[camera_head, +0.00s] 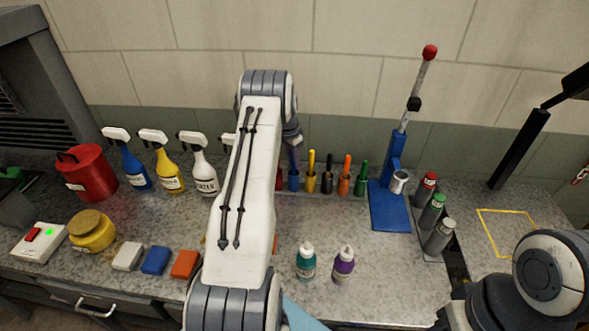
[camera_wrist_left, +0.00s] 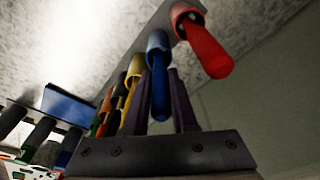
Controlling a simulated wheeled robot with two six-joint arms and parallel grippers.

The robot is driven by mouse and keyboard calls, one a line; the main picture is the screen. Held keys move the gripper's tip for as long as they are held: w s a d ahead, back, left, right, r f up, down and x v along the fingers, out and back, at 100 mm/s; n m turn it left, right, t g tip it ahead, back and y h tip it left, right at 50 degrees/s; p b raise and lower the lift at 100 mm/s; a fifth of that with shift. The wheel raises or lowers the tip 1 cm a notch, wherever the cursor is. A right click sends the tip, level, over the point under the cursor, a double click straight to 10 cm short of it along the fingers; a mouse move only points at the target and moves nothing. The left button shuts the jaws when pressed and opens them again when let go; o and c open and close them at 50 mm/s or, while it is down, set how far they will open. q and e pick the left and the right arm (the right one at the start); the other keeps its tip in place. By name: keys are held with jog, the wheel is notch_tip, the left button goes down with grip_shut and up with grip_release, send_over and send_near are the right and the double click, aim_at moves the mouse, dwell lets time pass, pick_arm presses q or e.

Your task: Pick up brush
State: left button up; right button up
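Several brushes with coloured handles stand in a row of cups at the back of the bench. In the head view the red brush (camera_head: 279,179) is partly hidden by my left arm. To its right are the blue (camera_head: 294,182), yellow (camera_head: 311,172), black (camera_head: 328,175), orange (camera_head: 346,172) and green (camera_head: 362,175) ones. My left gripper (camera_head: 293,153) points down over the blue brush. In the left wrist view the fingers (camera_wrist_left: 158,100) are apart, one on each side of the blue handle (camera_wrist_left: 159,88), with a narrow gap showing. The red brush (camera_wrist_left: 207,48) is beside them.
Spray bottles (camera_head: 168,172) and a red can (camera_head: 87,172) stand at left. Coloured blocks (camera_head: 155,260) and a yellow jar (camera_head: 92,231) lie in front. Two small bottles (camera_head: 306,262) stand before the row. A blue lever press (camera_head: 391,205) is at right. My right arm (camera_head: 545,272) is lower right.

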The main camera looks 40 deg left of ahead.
pick_arm(q)
grip_shut()
notch_tip(320, 180, up, 18)
jog(key=p, duration=1)
